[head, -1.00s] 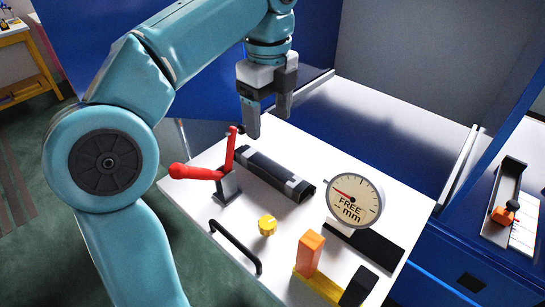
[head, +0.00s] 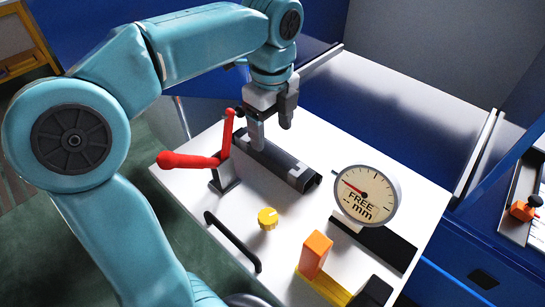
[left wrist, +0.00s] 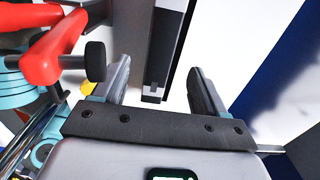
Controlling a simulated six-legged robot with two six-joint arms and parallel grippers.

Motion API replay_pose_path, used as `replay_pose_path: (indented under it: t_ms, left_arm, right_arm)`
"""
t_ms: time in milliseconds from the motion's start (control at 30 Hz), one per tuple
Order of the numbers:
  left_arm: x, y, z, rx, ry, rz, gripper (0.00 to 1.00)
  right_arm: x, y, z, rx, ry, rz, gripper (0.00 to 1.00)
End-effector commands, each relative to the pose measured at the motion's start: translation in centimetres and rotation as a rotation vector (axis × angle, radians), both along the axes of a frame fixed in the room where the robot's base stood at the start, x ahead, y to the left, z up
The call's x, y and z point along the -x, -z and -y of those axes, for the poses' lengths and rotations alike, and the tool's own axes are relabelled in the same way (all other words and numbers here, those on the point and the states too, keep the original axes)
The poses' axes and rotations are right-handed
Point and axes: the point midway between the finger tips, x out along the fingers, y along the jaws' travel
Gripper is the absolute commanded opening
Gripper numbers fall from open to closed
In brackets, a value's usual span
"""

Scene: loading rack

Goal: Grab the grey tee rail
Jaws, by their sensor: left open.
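The tee rail (head: 273,160), dark grey with light grey parts near its ends, lies diagonally on the white table. My left gripper (head: 272,132) is open, pointing down above the rail's far left end. In the left wrist view, the rail (left wrist: 167,45) runs away from the gripper, and its near end shows between the two spread fingers (left wrist: 158,88). Neither finger visibly touches it; the exact height above it is hard to tell. My right gripper is not in view.
A red-handled clamp (head: 195,160) stands close left of the rail. A dial gauge (head: 366,195) stands to its right. A yellow knob (head: 267,219), black bar handle (head: 232,241) and orange block (head: 315,255) are nearer the front. A blue wall (head: 210,110) rises behind.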

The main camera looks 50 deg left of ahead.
Motion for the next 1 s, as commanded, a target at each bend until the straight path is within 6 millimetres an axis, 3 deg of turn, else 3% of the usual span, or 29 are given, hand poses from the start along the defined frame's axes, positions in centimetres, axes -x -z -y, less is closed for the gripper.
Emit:
replay_pose_path:
  t_ms: [167, 400, 700, 900, 933, 1000]
  left_arm:
    - [-0.1, 1.4, -0.1, 0.0, 0.0, -0.002, 0.72]
    - [-0.2, 5.2, 0.0, 0.001, -0.001, -0.004, 0.72]
    - [-0.3, 5.7, -0.1, 0.0, -0.001, 0.0, 0.72]
    - [-0.3, 5.7, -0.1, 0.0, -0.001, 0.0, 0.07]
    - [-0.3, 5.7, -0.1, 0.001, -0.001, 0.0, 0.0]
    - [-0.3, 5.6, -0.1, 0.0, -0.001, 0.002, 0.0]
  right_arm:
    - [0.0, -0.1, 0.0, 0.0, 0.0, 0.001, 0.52]
    - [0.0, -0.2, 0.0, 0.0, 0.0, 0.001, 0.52]
    - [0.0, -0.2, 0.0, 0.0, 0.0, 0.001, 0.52]
    - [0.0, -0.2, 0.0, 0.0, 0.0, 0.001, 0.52]
    - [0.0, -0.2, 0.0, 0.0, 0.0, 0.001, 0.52]
    - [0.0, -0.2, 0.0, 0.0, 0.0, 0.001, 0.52]
